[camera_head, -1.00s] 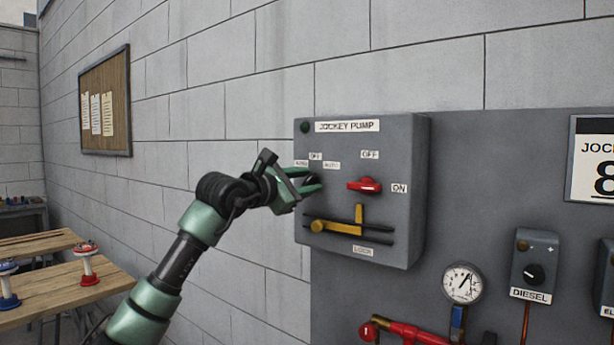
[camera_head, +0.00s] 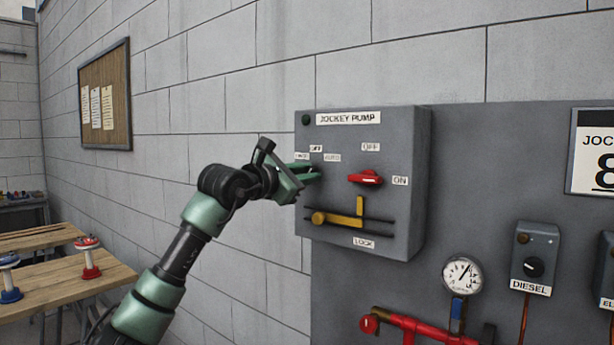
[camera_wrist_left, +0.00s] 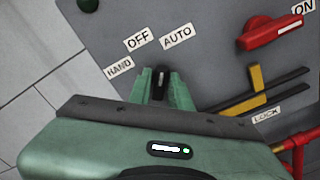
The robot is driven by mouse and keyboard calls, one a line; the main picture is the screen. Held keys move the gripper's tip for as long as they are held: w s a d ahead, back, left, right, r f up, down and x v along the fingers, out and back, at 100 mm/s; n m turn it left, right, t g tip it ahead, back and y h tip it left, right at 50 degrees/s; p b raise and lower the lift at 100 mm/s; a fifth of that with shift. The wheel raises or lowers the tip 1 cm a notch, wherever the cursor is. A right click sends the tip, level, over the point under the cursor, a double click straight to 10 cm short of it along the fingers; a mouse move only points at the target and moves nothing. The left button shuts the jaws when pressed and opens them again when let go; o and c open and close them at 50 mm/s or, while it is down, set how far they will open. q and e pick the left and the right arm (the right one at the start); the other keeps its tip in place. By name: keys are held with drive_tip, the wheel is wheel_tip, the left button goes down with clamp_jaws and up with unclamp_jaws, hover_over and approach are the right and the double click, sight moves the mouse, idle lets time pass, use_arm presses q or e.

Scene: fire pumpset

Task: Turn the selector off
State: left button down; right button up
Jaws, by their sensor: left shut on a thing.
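The selector (camera_wrist_left: 161,82) is a small black knob with a white mark, below the HAND, OFF and AUTO labels on the grey jockey pump box (camera_head: 400,215). My left gripper (camera_head: 312,172) reaches it from the left. In the left wrist view the green fingers (camera_wrist_left: 161,88) are shut on the knob, one on each side. The white mark points up in that view, between the OFF (camera_wrist_left: 137,41) and AUTO (camera_wrist_left: 177,36) labels. In the head view the fingers hide most of the knob. My right gripper is not in view.
A red switch (camera_head: 365,178) and a yellow lock lever (camera_head: 338,219) sit right of and below the selector. A gauge (camera_head: 462,275), red pipe (camera_head: 410,325) and diesel box (camera_head: 534,260) are lower right. Bare block wall lies left of the box.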

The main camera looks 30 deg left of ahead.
use_arm(q)
drive_tip(key=shift+a+n+b, duration=0.1)
drive_tip(key=shift+n+b, duration=0.65)
drive_tip(key=shift+n, duration=2.85)
drive_tip(key=shift+r, duration=0.1)
drive_tip(key=c, duration=1.4)
unclamp_jaws()
drive_tip(key=shift+c, duration=0.2)
drive_tip(key=s+b, duration=0.3)
drive_tip(key=s, duration=0.4)
drive_tip(key=shift+s+a, duration=0.3)
drive_tip(key=shift+s, duration=0.05)
